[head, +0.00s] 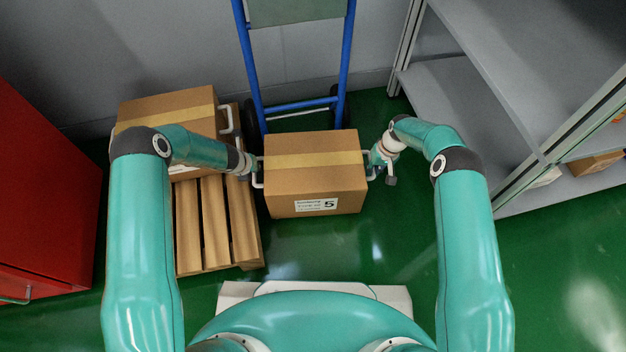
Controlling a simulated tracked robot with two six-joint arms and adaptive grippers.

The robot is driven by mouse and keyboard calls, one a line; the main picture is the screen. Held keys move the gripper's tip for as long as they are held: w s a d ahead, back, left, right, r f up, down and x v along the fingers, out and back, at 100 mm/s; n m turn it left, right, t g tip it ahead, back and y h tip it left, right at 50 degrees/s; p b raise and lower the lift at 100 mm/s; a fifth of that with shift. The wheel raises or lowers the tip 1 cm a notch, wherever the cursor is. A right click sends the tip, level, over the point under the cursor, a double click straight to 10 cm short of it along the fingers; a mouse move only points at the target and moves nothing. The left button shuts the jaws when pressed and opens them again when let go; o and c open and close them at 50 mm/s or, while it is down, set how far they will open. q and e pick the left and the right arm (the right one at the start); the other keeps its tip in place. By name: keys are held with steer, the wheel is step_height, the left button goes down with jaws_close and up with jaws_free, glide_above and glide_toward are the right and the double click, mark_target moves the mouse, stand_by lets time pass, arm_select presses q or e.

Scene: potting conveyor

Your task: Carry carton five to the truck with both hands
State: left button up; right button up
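Carton five (313,177) is a brown box with yellow tape across its top and a white label with a 5 on its front. It is level in front of the hand truck (347,60), a blue frame with dark wheels, and appears to be off the floor. My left gripper (252,170) is at the handle on the carton's left side, and my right gripper (377,172) is at the handle on its right side. Both appear shut on these handles, though the fingertips are small. The carton hides the truck's lower front.
A wooden pallet (217,225) stands left of carton five and bears another taped carton (165,104). A red cabinet (45,190) is at the far left. Grey shelves (455,105) stand at the right. The green floor right of the carton is clear.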

arm_select(q)
steer(key=shift+o, duration=1.4)
steer(key=shift+a+r, duration=0.1)
arm_select(e)
steer(key=shift+o, duration=1.4)
steer(key=shift+d+r, duration=0.1)
arm_select(q)
steer(key=shift+o, duration=0.9)
arm_select(e)
steer(key=shift+o, duration=0.9)
steer(key=shift+r, duration=0.2)
arm_select(q)
steer(key=v, duration=1.1)
steer(key=shift+s+r, duration=0.25)
steer(key=shift+r, duration=0.1)
arm_select(e)
step_height(320, 180, up, 11)
steer(key=d, duration=0.2)
